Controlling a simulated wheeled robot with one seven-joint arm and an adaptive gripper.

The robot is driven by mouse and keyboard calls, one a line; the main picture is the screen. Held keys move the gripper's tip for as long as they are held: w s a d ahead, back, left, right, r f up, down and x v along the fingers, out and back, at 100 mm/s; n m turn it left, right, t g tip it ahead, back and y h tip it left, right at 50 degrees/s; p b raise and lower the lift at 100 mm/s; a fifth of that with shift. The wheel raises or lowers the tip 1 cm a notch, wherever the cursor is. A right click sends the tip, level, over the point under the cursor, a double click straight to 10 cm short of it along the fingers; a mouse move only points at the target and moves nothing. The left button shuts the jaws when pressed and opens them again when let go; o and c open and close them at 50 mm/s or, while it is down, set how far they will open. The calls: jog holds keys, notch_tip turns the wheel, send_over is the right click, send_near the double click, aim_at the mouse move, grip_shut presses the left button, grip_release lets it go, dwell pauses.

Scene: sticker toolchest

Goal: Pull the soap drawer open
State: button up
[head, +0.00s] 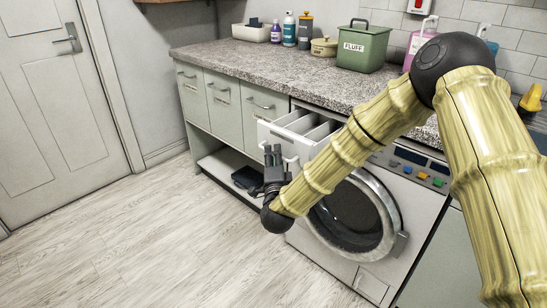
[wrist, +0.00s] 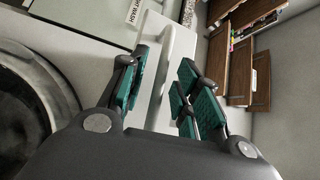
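The white soap drawer (head: 306,125) stands pulled out of the washing machine (head: 375,215) at its upper left, with its compartments showing from above. My gripper (head: 272,158) is at the drawer's front in the head view. In the wrist view, the pale bar handle (wrist: 172,62) runs between the fingers of my gripper (wrist: 165,92). The teal-padded fingers stand apart, one on each side of the handle, with a gap visible. Whether either pad touches the handle is not clear. Part of the drawer front is hidden by my gripper.
A speckled counter (head: 245,62) runs above the machine, with a green FLUFF bin (head: 362,48) and several bottles on it. Grey-green cabinets (head: 225,100) stand left of the machine, above a low shelf (head: 225,165). The wooden floor (head: 130,235) in front is clear.

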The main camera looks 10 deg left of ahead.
jog(key=v, duration=1.2)
jog(key=s+d+f+n+g, duration=0.2)
jog(key=s+d+f+g, duration=0.1)
jog(key=f, duration=0.4)
jog(key=s+d+f+n+g, duration=0.2)
jog(key=s+d+f+n, duration=0.1)
jog(key=f, duration=0.5)
jog(key=s+d+f+n+g, duration=0.2)
jog(key=s+d+f+g, duration=0.1)
jog(key=f, duration=0.4)
jog(key=s+d+f+n+g+h, duration=0.1)
jog(key=s+d+f+n+g, duration=0.15)
jog(key=s+d+f, duration=0.45)
jog(key=s+d+f+n+g+h, duration=0.1)
jog(key=s+d+f+n+g, duration=0.1)
jog(key=s+d+f+g, duration=0.5)
jog(key=s+d+f+n+g, duration=0.1)
jog(key=s+d, duration=0.2)
jog(key=s, duration=0.3)
jog(key=s+d+n+h, duration=0.1)
jog(key=s+d, duration=0.1)
jog(key=s, duration=0.4)
jog(key=s+d+f+n+g, duration=0.1)
jog(key=s+d, duration=0.2)
jog(key=s, duration=0.3)
notch_tip(320, 180, up, 21)
jog(key=p, duration=2.1)
jog(key=shift+w+a, duration=0.35)
jog(key=shift+w, duration=0.15)
